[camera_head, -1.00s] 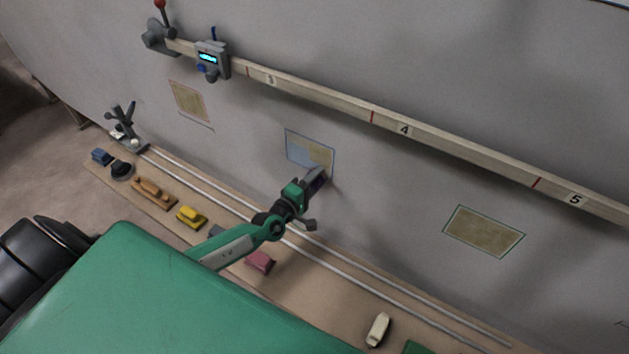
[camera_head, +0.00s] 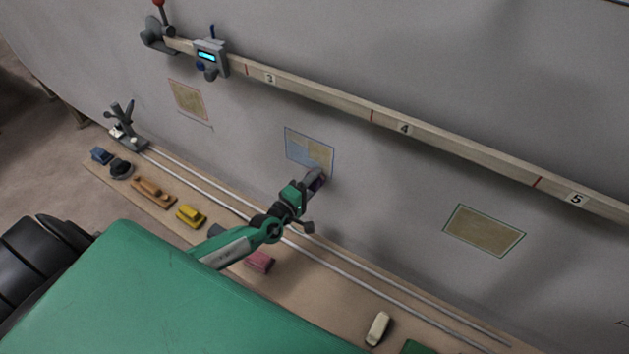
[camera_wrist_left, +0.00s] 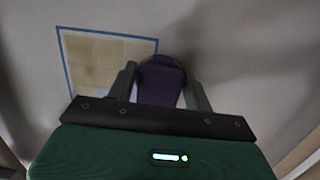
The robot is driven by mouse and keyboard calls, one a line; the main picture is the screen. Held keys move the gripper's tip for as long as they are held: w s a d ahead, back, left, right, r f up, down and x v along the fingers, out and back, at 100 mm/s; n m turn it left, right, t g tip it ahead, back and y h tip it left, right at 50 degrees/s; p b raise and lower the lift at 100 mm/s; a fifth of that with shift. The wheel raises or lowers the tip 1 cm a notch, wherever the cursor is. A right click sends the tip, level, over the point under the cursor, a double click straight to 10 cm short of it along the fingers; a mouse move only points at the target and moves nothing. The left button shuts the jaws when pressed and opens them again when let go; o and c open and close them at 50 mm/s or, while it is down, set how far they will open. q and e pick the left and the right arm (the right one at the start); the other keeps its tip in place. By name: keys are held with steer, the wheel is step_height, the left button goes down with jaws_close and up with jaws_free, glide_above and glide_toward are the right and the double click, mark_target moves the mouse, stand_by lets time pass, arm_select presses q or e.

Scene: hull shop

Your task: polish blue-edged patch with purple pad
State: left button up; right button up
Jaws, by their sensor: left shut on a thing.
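The blue-edged patch (camera_head: 309,150) is on the grey hull wall, below the rail. Its left part looks smoother and bluish-grey; the right part is tan and mottled. In the left wrist view the patch (camera_wrist_left: 92,62) lies to the left of the jaws. My left gripper (camera_head: 315,180) is at the patch's lower right corner, shut on the purple pad (camera_wrist_left: 160,82). The pad (camera_head: 319,183) shows only as a small dark purple edge in the head view. It is close to the wall; I cannot tell whether it touches. My right gripper is not in view.
A numbered rail (camera_head: 340,106) with a lit gauge (camera_head: 209,58) crosses above. An orange-edged patch (camera_head: 188,100) is left, a green-edged patch (camera_head: 484,231) right. The shelf (camera_head: 300,277) below carries white rods, a yellow block (camera_head: 191,216), a pink block (camera_head: 259,262) and a cream block (camera_head: 377,328).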

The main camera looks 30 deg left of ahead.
arm_select(q)
steer(key=shift+s, duration=0.15)
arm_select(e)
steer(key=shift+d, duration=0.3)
arm_select(q)
steer(key=shift+s, duration=0.1)
steer(key=p+v, duration=0.1)
steer(key=v, duration=0.2)
steer(key=shift+s+d, duration=0.1)
steer(key=shift+s, duration=0.95)
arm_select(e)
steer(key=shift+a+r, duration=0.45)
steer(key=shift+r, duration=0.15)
arm_select(q)
glide_toward(312, 187)
steer(key=shift+w+d+p, duration=0.4)
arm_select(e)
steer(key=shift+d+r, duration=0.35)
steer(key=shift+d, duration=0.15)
